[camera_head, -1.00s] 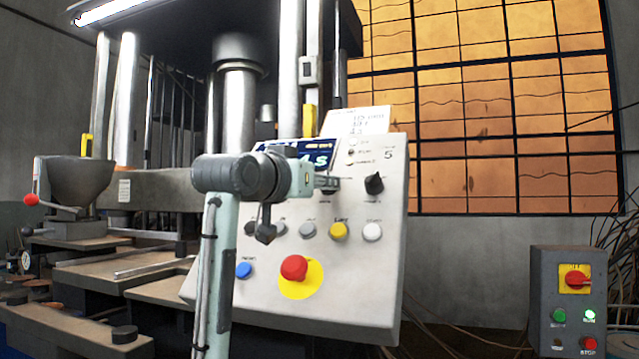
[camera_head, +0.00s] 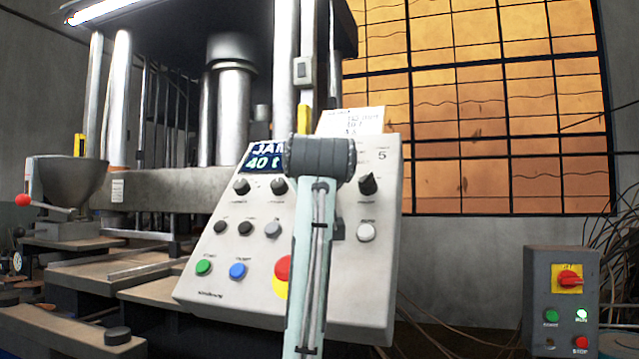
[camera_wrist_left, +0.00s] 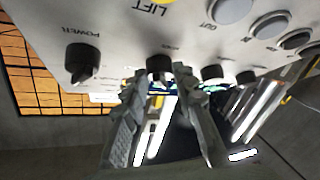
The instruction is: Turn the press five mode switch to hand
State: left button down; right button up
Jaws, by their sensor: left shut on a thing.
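The press control panel (camera_head: 219,245), marked 5, stands in the middle of the head view. My left arm rises in front of it and hides its centre, the left gripper and the mode switch. In the left wrist view, a black rotary knob (camera_wrist_left: 159,65) with a small, unreadable label, taken as the mode switch, sits between the fingertips of my left gripper (camera_wrist_left: 161,76). The gripper is shut on it. The black POWER knob (camera_wrist_left: 82,62) is to its left, and it also shows in the head view (camera_head: 367,185). The mode knob's pointer direction cannot be read.
More black knobs (camera_head: 241,186) and round buttons sit left of my arm on the panel. The red stop button (camera_head: 283,268) is partly behind the arm. A white button (camera_head: 366,232) is right of it. A grey switch box (camera_head: 541,280) stands at the right.

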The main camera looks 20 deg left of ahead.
dwell(0.3)
pick_arm(q)
jog(key=c, duration=1.2)
grip_release()
jog(key=v, duration=1.2)
jog(key=shift+d, duration=0.1)
